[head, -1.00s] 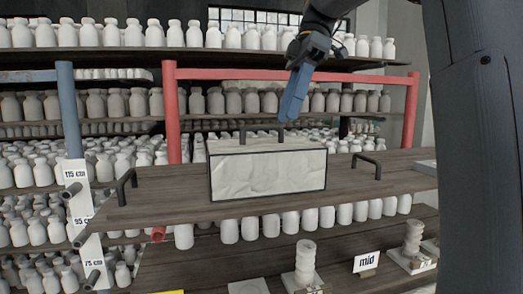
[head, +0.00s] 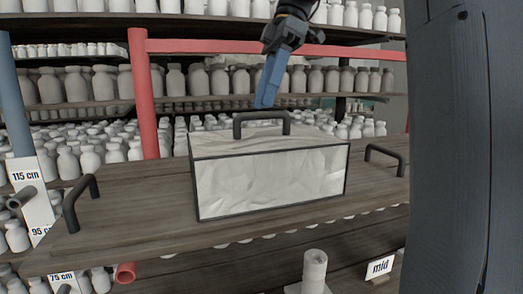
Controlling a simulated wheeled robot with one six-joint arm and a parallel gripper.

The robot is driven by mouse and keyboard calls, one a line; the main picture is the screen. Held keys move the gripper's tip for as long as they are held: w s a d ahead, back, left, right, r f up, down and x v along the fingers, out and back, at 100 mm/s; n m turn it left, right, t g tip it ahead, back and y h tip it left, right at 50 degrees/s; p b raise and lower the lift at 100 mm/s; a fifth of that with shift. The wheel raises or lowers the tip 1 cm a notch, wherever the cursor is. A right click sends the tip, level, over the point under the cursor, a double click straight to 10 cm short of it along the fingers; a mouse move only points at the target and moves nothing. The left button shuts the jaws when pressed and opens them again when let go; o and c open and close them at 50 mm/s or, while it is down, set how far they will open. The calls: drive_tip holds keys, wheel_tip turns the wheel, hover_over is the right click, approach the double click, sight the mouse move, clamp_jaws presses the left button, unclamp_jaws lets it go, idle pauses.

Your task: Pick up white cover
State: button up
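The white cover (head: 270,181) is a box with crumpled white sides, dark edges and a dark arched handle (head: 236,124) on top. It sits upright on a wooden board (head: 130,217). My gripper (head: 267,100) shows blue fingers pointing down, just above or behind the handle in the head view. The fingers overlap from this side, so I cannot tell their gap. Nothing is visibly held, and whether the fingers touch the handle cannot be told.
The board has dark handles at its left end (head: 74,203) and right end (head: 385,153). A red frame (head: 143,95) and shelves of white bottles stand behind. A height sign (head: 30,190) is at left. A "mid" sign (head: 379,268) and a white stacked piece (head: 314,270) are below.

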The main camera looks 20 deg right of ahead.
sight(259, 116)
drive_tip(key=x, duration=0.1)
drive_tip(key=p+x, duration=0.1)
drive_tip(key=x, duration=0.1)
drive_tip(key=p+x, duration=0.1)
drive_tip(key=shift+s+a+f, duration=0.1)
drive_tip(key=shift+s+f, duration=0.1)
drive_tip(key=shift+s, duration=0.2)
drive_tip(key=shift+a+f, duration=0.1)
drive_tip(key=shift+f, duration=0.25)
drive_tip(key=shift+c, duration=0.2)
clamp_jaws()
